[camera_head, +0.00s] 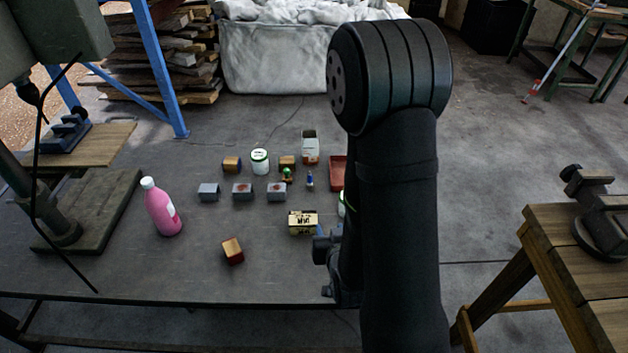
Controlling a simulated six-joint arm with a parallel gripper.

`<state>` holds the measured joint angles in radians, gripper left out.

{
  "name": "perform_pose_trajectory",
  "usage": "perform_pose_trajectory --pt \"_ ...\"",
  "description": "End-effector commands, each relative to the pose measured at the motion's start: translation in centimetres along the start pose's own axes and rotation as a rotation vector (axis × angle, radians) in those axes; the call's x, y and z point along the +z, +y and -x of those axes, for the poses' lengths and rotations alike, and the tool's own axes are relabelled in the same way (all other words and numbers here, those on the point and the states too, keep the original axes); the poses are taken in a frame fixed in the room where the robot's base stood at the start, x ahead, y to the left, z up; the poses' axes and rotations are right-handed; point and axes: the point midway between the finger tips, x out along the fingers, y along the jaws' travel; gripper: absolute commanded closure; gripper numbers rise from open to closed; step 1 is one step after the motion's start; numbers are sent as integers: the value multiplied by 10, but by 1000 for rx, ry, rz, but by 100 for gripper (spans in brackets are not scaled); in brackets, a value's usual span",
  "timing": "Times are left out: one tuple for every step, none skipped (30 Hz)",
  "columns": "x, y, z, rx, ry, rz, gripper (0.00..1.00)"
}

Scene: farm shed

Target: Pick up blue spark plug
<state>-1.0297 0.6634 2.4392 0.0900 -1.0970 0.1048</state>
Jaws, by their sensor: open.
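A small blue spark plug (310,180) with a pale tip stands on the dark workbench, right of a small green-and-tan item (287,175). My gripper (325,255) shows only in part, as dark pieces past the left side of my arm near the bench's front edge. It is open, but its fingers are hard to make out. It is nearer the front than the spark plug and apart from it. My arm hides the right end of the bench.
Grey blocks (242,191), wooden blocks (232,250), a white-and-green can (260,161), a box (310,146) and a red tray (338,172) surround the plug. A labelled box (302,223) lies between plug and gripper. A pink bottle (163,209) stands left.

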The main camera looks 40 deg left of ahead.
Motion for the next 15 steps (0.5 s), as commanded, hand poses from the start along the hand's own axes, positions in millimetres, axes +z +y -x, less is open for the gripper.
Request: perform_pose_trajectory --pt "-2 2 -13 12 -18 -73 60" --pt "-2 3 -22 21 -34 -130 60" --pt "-3 5 -34 37 -57 -214 60" --pt "-4 6 -43 50 -75 -282 60" --pt "-5 8 -53 64 -94 -352 60" --pt "-7 10 -65 84 -118 -445 60" --pt "-9 11 -74 100 -134 -516 60" --pt "-11 12 -82 117 -151 -587 60" --pt "-14 14 -93 140 -172 -682 60" --pt "-16 14 -100 158 -187 -752 60" --pt "-19 15 -108 177 -202 -823 60" --pt "-23 16 -117 204 -220 -917 60" --pt "-26 17 -124 226 -234 -988 60" --pt "-30 18 -131 247 -246 -1059 60" --pt "-35 18 -139 277 -263 -1153 60"
